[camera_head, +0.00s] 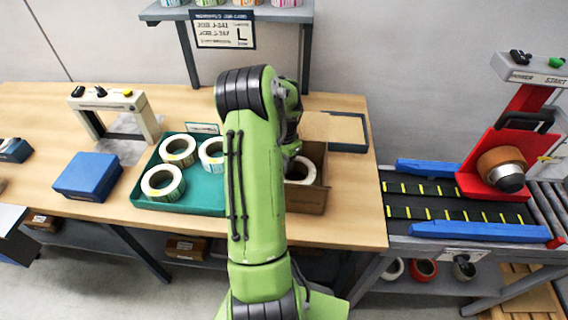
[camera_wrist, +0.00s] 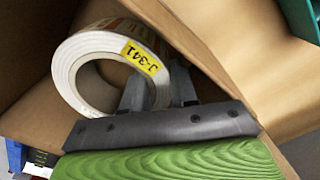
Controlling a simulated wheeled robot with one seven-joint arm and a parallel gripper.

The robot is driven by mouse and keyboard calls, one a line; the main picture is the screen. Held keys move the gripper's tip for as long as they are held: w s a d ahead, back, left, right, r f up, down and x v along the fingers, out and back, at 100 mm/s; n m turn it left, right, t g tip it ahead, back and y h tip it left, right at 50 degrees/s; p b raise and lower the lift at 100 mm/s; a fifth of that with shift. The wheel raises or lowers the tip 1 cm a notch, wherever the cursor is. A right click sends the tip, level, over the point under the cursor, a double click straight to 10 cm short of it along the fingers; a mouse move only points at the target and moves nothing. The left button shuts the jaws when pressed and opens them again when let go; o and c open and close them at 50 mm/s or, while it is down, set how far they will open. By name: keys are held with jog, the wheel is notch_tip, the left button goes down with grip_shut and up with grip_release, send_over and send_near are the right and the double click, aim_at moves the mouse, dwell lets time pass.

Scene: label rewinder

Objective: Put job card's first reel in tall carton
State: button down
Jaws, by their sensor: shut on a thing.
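A white label reel (camera_wrist: 100,65) with a yellow tag reading J-341 shows in the wrist view. My gripper (camera_wrist: 157,88) is shut on the reel's ring wall, one finger inside the bore and one outside. The reel is within the brown walls of the cardboard carton (camera_wrist: 30,118). In the head view the carton (camera_head: 307,198) stands on the bench right of my arm, with the reel (camera_head: 301,170) in its opening. Whether the reel touches the carton floor is unclear. My arm hides the carton's left side and the gripper in the head view.
A teal tray (camera_head: 185,207) with several reels stands left of my arm. A blue box (camera_head: 87,176) and a grey frame (camera_head: 113,101) are further left. A flat tray (camera_head: 346,131) lies behind the carton. A sign (camera_head: 224,31) hangs below the shelf. A conveyor (camera_head: 440,203) stands right.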

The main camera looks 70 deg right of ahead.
jog(key=shift+f+b, duration=0.5)
jog(key=shift+f, duration=0.1)
jog(key=c, duration=0.9)
grip_release()
jog(key=shift+a, duration=0.1)
jog(key=shift+o, duration=0.2)
notch_tip(320, 180, up, 13)
jog(key=p, duration=0.3)
jog(key=w+a+r+n+t, duration=0.1)
jog(key=w+a+r+n, duration=0.5)
jog(key=a, duration=0.5)
jog(key=w+a+r+n+t, duration=0.2)
jog(key=w+a+r+n, duration=0.2)
jog(key=w+a+r, duration=0.5)
jog(key=s+a+f+n+t, duration=0.1)
jog(key=s+a+n, duration=0.4)
jog(key=a, duration=0.6)
jog(key=s+a+f+n+t, duration=0.1)
jog(key=s+a+n, duration=0.4)
jog(key=a+n, duration=0.3)
jog(key=a, duration=0.3)
jog(key=shift+f+t, duration=0.3)
jog(key=shift+f, duration=0.05)
